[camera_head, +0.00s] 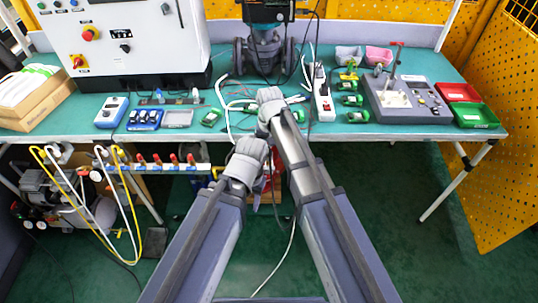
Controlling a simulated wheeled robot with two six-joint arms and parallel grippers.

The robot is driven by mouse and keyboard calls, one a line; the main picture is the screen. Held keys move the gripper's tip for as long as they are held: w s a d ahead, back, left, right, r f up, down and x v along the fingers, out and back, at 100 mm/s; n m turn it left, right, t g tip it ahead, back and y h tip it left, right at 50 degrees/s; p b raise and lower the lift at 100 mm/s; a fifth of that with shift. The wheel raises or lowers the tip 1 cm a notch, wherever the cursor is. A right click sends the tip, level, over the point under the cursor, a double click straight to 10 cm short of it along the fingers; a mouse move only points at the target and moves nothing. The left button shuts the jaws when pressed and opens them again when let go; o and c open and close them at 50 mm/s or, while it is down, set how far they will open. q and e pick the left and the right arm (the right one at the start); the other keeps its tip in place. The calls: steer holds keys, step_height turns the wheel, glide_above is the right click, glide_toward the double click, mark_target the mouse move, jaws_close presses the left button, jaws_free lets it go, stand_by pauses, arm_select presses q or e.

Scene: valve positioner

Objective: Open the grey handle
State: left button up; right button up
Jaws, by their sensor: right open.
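I cannot pick out a grey handle with certainty. A dark grey valve body (265,52) with a black unit (268,10) on top stands at the back middle of the bench. My two arms reach in from below, and their grey joints meet near the bench's front edge. A small red thing shows near these fingers. My left gripper cannot be made out behind the arms.
A white control cabinet (130,35) stands at the back left of the green bench (330,130). A grey device (405,103) with a red-tipped lever stands right, beside red (457,92) and green (474,116) trays. Red-handled valves (172,158) and looped hoses hang under the bench.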

mark_target(269, 168)
steer(key=shift+w, duration=0.15)
step_height(269, 168, down, 8)
steer(key=b, duration=0.8)
steer(key=shift+r, duration=0.15)
steer(key=shift+c, duration=0.3)
jaws_close()
